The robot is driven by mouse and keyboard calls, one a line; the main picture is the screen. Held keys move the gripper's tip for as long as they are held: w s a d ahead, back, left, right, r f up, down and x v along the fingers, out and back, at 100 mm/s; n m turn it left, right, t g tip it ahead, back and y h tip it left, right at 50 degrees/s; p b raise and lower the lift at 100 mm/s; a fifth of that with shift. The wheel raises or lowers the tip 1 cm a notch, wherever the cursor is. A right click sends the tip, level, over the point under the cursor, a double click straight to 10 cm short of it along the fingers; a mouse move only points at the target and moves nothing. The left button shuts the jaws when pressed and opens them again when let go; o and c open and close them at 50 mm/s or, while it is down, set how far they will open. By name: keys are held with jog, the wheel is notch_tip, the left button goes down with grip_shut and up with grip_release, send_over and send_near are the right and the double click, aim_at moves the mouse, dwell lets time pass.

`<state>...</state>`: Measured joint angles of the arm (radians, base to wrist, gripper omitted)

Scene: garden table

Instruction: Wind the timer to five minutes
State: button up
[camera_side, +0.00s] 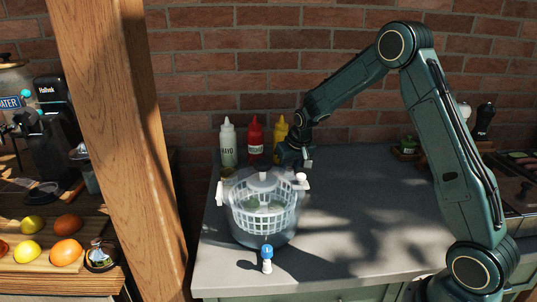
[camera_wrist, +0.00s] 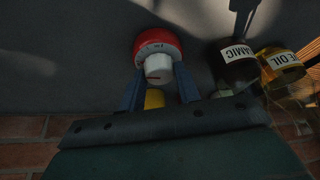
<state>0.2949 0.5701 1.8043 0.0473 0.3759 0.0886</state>
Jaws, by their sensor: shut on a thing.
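The timer (camera_wrist: 157,42) is a round red body with a dial scale, in the upper middle of the wrist view. Its white knob (camera_wrist: 158,68) carries a red mark and faces the camera. My gripper (camera_wrist: 158,75) has its two blue-grey fingers on either side of the knob, shut on it. In the side view my gripper (camera_side: 304,161) points down beside the yellow bottle, behind the salad spinner. I cannot make out the timer in the side view. The minute setting is too small to read.
A salad spinner (camera_side: 263,221) stands at the front left of the grey table (camera_side: 350,215). A blue-and-white item (camera_side: 267,256) stands before it. Mayo (camera_side: 228,143), red (camera_side: 255,138) and yellow (camera_side: 280,133) bottles stand behind. Dark balsamic (camera_wrist: 238,65) and oil (camera_wrist: 280,66) bottles are right of the timer.

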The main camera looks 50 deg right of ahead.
jog(key=o, duration=1)
jog(key=shift+c, duration=0.2)
jog(key=shift+r, duration=0.1)
jog(key=v, duration=1.3)
jog(key=shift+s+r, duration=0.25)
jog(key=s+a+r+n+t, duration=0.1)
jog(key=s+a+r, duration=0.35)
jog(key=s, duration=0.25)
jog(key=s+a+r+n, duration=0.1)
jog(key=s+a+r, duration=0.2)
jog(key=s+a, duration=0.3)
jog(key=s+a+f+n+y, duration=0.1)
jog(key=s+a, duration=0.3)
jog(key=s, duration=1.1)
jog(key=shift+s+f+n+t+y, duration=0.2)
jog(key=shift+f+n+t+y, duration=0.15)
jog(key=shift+f+n, duration=0.35)
